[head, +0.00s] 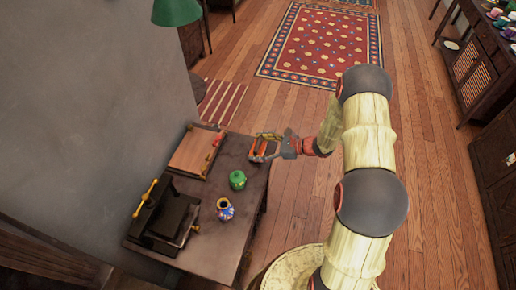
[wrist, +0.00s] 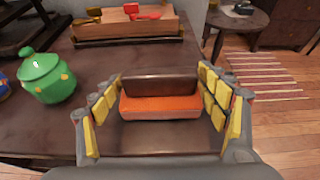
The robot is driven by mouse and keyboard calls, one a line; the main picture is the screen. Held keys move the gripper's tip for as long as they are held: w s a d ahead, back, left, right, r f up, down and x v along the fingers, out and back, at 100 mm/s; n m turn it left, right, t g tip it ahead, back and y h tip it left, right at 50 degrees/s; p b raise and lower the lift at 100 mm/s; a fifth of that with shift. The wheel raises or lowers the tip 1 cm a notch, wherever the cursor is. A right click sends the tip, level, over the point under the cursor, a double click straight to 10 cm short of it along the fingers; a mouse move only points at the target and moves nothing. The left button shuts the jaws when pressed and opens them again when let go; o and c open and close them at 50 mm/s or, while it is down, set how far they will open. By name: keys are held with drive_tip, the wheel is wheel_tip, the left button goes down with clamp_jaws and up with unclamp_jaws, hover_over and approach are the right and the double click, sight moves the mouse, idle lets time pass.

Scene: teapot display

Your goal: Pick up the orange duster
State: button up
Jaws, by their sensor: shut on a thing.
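The orange duster (wrist: 160,106) sits between the two yellow-padded fingers of my gripper (wrist: 160,112) in the wrist view. It has a dark brown top and an orange lower part. My gripper is shut on it, with a finger at each end. In the head view my gripper (head: 262,148) is at the right edge of the dark table (head: 222,258), and the duster shows there as a small orange patch (head: 262,146). I cannot tell whether the duster touches the tabletop or is just above it.
A green lidded pot (head: 237,179) and a blue patterned vase (head: 225,209) stand on the table left of my gripper. Open floor lies to the right.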

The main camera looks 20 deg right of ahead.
sight(260, 144)
wheel_tip(260, 144, up, 3)
drive_tip(key=shift+f+p, duration=0.1)
drive_tip(key=shift+p, duration=0.5)
drive_tip(key=s+r, duration=0.1)
drive_tip(key=s+r+p, duration=0.1)
drive_tip(key=s+r, duration=0.1)
drive_tip(key=s+r+p, duration=0.1)
drive_tip(key=r, duration=0.1)
drive_tip(key=shift+s+a, duration=0.2)
drive_tip(key=shift+a, duration=0.15)
drive_tip(key=s+a+r+p, duration=0.1)
drive_tip(key=s+r, duration=0.3)
drive_tip(key=s, duration=0.5)
drive_tip(key=shift+s+a+r+p, duration=0.15)
drive_tip(key=shift+s+a+p, duration=0.1)
drive_tip(key=shift+a+p, duration=0.25)
drive_tip(key=shift+d, duration=0.1)
drive_tip(key=o, duration=0.7)
drive_tip(key=shift+c, duration=0.2)
drive_tip(key=c, duration=0.4)
drive_tip(key=shift+c, duration=0.5)
